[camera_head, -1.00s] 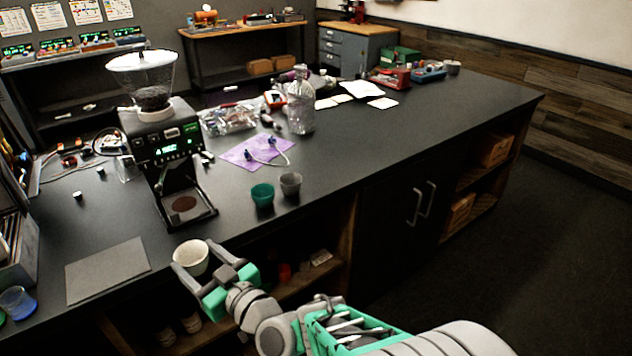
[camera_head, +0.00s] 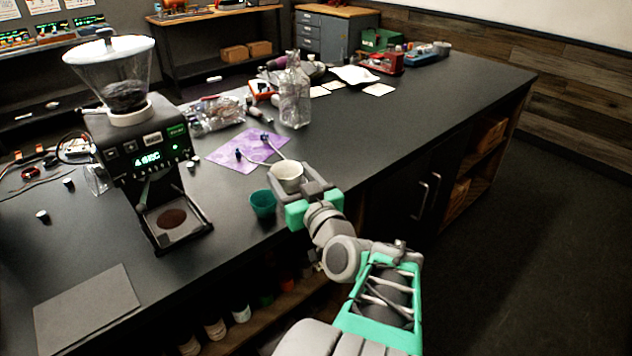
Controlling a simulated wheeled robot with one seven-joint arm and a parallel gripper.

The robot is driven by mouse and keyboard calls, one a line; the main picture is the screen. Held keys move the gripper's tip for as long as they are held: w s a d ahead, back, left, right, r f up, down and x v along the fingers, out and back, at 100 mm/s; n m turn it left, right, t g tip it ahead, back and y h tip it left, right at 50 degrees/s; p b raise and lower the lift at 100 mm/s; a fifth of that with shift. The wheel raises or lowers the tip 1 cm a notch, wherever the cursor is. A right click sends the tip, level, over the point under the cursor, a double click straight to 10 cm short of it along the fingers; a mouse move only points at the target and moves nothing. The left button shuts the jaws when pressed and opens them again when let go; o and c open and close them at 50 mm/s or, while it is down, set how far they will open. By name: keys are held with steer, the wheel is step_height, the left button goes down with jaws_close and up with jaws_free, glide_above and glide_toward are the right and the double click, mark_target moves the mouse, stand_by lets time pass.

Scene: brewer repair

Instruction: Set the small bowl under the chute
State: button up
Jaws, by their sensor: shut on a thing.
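The black grinder (camera_head: 145,150) stands to the left with a clear hopper on top and a lit green display. Its chute area (camera_head: 148,188) is above a tray (camera_head: 187,236) with a round brown patch. No vessel stands on that tray. My gripper is well to the right of the grinder.
A grey mat (camera_head: 88,305) lies at the counter's front left. A purple cloth (camera_head: 245,150) with a cable and a glass bottle (camera_head: 294,95) are behind the bowl. Shelves with cups are below the front edge. The counter (camera_head: 420,125) is clear to the right.

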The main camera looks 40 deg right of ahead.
steer(key=s+d+r+h, duration=0.1)
steer(key=d, duration=0.2)
steer(key=s+d+r+m+h+b, duration=0.1)
steer(key=s+d, duration=0.1)
steer(key=d, duration=0.1)
steer(key=shift+s+r+m+g, duration=0.25)
steer(key=shift+m+g, duration=0.05)
steer(key=shift+d, duration=0.1)
steer(key=w+d+f, duration=0.4)
steer(key=w+f, duration=0.1)
steer(key=w+d+f, duration=0.5)
steer(key=shift+d+f, duration=0.1)
steer(key=shift+d, duration=0.2)
step_height(320, 180, down, 3)
steer(key=shift+d+r, duration=0.1)
steer(key=shift+r, duration=0.2)
